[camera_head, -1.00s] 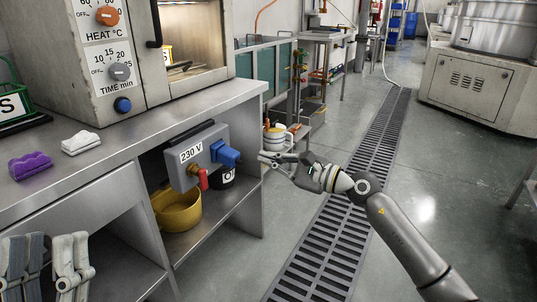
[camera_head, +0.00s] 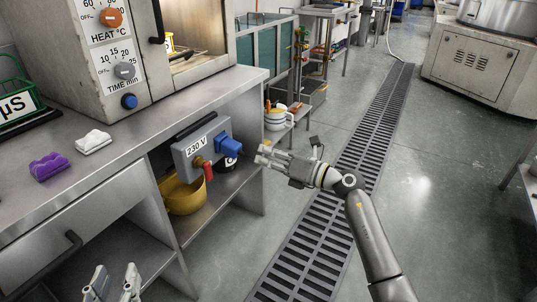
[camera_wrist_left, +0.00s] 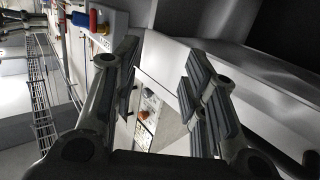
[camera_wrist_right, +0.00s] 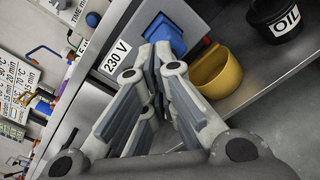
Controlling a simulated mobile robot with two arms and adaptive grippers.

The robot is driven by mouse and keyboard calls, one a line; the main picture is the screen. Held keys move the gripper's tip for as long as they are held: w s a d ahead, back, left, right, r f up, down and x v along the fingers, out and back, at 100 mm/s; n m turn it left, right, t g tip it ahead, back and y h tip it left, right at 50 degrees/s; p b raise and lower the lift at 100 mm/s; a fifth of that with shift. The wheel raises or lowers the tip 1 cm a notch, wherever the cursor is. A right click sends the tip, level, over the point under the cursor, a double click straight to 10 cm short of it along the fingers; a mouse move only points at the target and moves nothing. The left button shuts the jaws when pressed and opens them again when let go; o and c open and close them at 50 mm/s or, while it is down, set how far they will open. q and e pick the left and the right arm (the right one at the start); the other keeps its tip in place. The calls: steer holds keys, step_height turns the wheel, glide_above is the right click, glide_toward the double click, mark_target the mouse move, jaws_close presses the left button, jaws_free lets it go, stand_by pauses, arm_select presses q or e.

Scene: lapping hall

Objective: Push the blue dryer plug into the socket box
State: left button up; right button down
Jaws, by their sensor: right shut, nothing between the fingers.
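The grey socket box (camera_head: 186,156), marked 230 V, is mounted under the bench top. The blue dryer plug (camera_head: 230,147) sits at its right side; I cannot tell how deep it is in. The plug also shows in the right wrist view (camera_wrist_right: 164,34), just beyond the fingertips, and in the left wrist view (camera_wrist_left: 80,18). My right gripper (camera_head: 262,154) is shut and empty, to the right of the plug, with a small gap in the head view. My left gripper (camera_head: 113,274) is open and empty, low at the bottom left, away from the box.
A red plug (camera_head: 208,170) hangs below the box. A yellow bowl (camera_head: 185,198) and a black oil pot (camera_wrist_right: 272,18) stand on the shelf. A purple block (camera_head: 49,166) and a white block (camera_head: 93,141) lie on the bench. The aisle floor right of the bench is free.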

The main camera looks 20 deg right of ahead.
mark_target(239, 147)
steer(key=x, duration=0.4)
steer(key=shift+b, duration=0.4)
arm_select(q)
steer(key=shift+w+d+r+t+h, duration=0.15)
steer(key=shift+r+t, duration=0.4)
steer(key=shift+r, duration=0.35)
steer(key=shift+s+d+r+t+h, duration=0.1)
steer(key=shift+r+t+h, duration=0.1)
steer(key=shift+r+t, duration=0.5)
steer(key=shift+w+d+r+t+h, duration=0.15)
steer(key=shift+r+t, duration=0.2)
steer(key=shift+r, duration=0.7)
arm_select(e)
steer(key=shift+w+a, duration=0.45)
steer(key=shift+w, duration=0.05)
arm_select(q)
steer(key=shift+s, duration=0.1)
steer(key=shift+f, duration=0.25)
arm_select(e)
steer(key=shift+w+a, duration=0.35)
steer(key=shift+w, duration=0.1)
arm_select(q)
steer(key=shift+f+g, duration=0.1)
steer(key=shift+g, duration=0.2)
arm_select(e)
steer(key=shift+s, duration=0.1)
